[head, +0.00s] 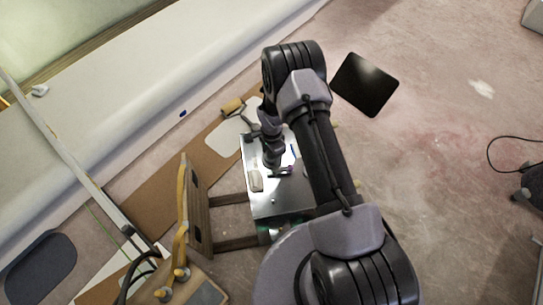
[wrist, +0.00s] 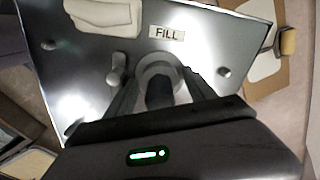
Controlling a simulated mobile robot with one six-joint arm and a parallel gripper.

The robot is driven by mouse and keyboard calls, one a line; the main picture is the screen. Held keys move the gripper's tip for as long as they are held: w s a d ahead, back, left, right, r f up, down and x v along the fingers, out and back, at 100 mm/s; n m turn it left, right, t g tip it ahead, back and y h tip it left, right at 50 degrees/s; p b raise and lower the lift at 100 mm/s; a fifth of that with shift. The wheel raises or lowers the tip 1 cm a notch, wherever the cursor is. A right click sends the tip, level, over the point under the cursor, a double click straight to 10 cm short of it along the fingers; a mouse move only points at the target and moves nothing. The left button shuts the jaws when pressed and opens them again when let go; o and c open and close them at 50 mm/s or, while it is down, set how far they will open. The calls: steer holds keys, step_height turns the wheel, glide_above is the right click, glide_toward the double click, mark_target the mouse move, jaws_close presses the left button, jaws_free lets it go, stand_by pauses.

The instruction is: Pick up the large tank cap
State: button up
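A shiny metal plate (wrist: 75,70) fills much of the wrist view, with a "FILL" label (wrist: 167,33) on it. Just below the label is a pale round fitting (wrist: 158,62), with a dark cylindrical part (wrist: 159,93) in front of it. I cannot tell for sure whether either is the large tank cap. My gripper (wrist: 160,77) is open, its fingers on either side of the dark part; contact cannot be made out. In the head view my gripper (head: 276,167) is over the metal plate (head: 268,204), and the arm hides part of it.
A beige block (wrist: 103,14) lies on the plate, and small knobs (wrist: 223,72) stick up from it. A black square panel (head: 364,85) lies on the floor. A wooden frame (head: 198,207) stands left of the plate.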

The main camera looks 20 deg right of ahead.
steer(key=c, duration=1.2)
step_height(320, 180, up, 10)
steer(key=p, duration=0.3)
steer(key=shift+c, duration=0.2)
